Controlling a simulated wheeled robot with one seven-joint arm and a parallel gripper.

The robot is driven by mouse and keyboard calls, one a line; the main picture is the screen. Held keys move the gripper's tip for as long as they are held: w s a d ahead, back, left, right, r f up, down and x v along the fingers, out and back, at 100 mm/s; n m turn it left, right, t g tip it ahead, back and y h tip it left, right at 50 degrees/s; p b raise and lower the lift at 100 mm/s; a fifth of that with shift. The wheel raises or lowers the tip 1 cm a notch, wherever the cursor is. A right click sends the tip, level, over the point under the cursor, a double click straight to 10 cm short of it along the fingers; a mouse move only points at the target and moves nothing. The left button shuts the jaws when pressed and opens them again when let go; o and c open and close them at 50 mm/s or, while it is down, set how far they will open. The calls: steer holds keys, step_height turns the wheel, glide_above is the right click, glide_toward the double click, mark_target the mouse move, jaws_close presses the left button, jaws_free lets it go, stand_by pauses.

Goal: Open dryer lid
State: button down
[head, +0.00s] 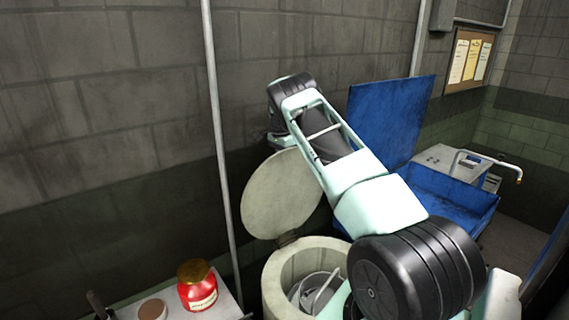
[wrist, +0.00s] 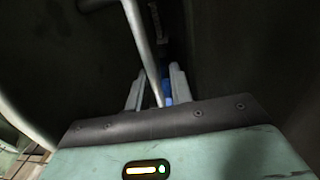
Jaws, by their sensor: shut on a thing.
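The dryer (head: 276,285) is a pale round drum at the bottom centre of the head view. Its round lid (head: 280,195) stands raised on the hinge at the back, tilted towards the wall. Inside the open drum is a grey metal basket (head: 318,285) with a handle. My arm reaches over the drum, and my gripper is hidden behind the lid and arm in the head view. In the wrist view my gripper (wrist: 157,84) has a grey bar (wrist: 146,50) between its fingers, which looks like the lid's handle. The exact contact is dark.
A block wall with a vertical pipe (head: 218,150) is close behind the lid. A red jar (head: 197,288) stands on a table at lower left. A blue open-lidded bin (head: 455,200) and a grey cart (head: 450,162) are to the right.

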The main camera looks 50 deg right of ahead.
steer(key=shift+w+a+f, duration=0.15)
steer(key=shift+w+a, duration=0.2)
steer(key=shift+w, duration=0.1)
steer(key=c, duration=1.5)
jaws_free()
steer(key=shift+w, duration=0.1)
steer(key=r, duration=1.1)
steer(key=w+r, duration=0.1)
steer(key=r, duration=0.5)
steer(key=shift+d+r+p, duration=0.2)
steer(key=shift+p, duration=0.2)
steer(key=shift+s, duration=0.1)
